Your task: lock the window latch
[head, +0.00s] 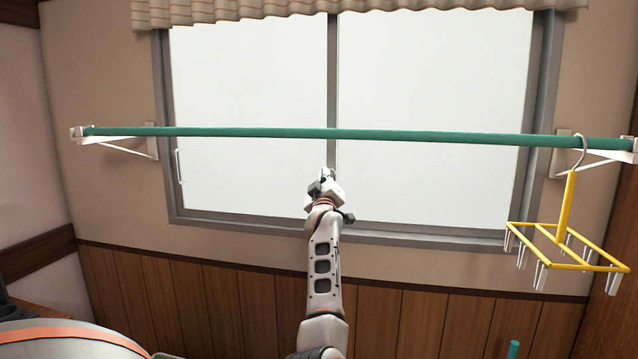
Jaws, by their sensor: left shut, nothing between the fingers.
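The sliding window (250,180) has two pale panes in a grey frame, with a vertical middle bar (332,80) between them. My left arm reaches up from the bottom centre, and my left gripper (327,174) is in front of the lower part of the middle bar, just below the green pole. Its fingers are small in view and shut with nothing between them. I cannot make out the window latch; the gripper covers part of the middle bar. Whether the gripper touches the bar I cannot tell. My right gripper is not in view.
A green pole (420,135) runs across the window on white wall brackets (130,145). A yellow hanger with clips (565,205) hangs from it at the right. A white handle (180,166) is on the left window edge. A pleated curtain (240,10) hangs above.

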